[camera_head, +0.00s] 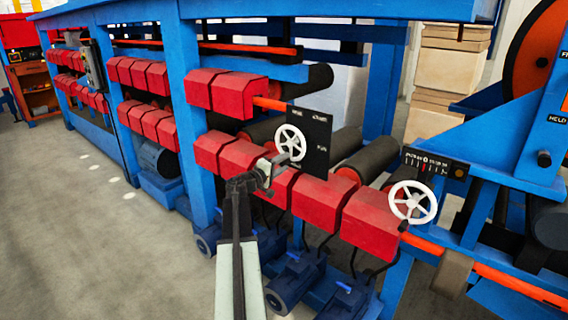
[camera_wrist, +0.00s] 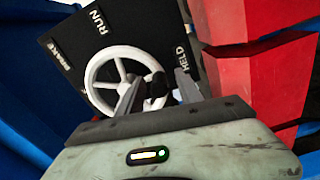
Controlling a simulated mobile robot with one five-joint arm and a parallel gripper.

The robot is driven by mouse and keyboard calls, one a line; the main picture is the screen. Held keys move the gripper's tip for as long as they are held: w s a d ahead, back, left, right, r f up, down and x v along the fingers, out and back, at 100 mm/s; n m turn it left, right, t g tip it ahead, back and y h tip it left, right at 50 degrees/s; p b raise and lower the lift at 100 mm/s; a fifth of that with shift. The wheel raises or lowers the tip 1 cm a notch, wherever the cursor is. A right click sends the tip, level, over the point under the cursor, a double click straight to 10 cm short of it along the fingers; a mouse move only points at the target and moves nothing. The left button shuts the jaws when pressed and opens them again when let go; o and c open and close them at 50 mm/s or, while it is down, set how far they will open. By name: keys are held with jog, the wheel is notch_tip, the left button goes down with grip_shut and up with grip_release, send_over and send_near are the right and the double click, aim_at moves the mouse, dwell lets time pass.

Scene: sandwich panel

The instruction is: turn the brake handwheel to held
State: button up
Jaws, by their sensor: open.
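The brake handwheel (camera_head: 291,142) is a white spoked wheel on a black plate (camera_head: 316,132) on the red and blue machine. In the wrist view the wheel (camera_wrist: 96,69) is close, and its plate (camera_wrist: 75,45) reads BRAKE, RUN and HELD. HELD is at the right, near my fingers. My gripper (camera_head: 273,162) is just below the wheel in the head view. In the wrist view my open gripper (camera_wrist: 157,90) has its fingers apart around the wheel's right lower part, with a dark knob between them. I cannot tell whether they touch it. The wheel's lower rim is partly hidden.
A second white handwheel (camera_head: 413,202) stands to the right under a small black scale panel (camera_head: 436,163). Red housings (camera_head: 325,201) lie below and beside my gripper. Blue posts (camera_head: 190,90) frame the machine. The grey floor (camera_head: 80,240) at left is clear.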

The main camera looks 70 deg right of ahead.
jog(key=v, duration=0.7)
jog(key=shift+a, duration=0.3)
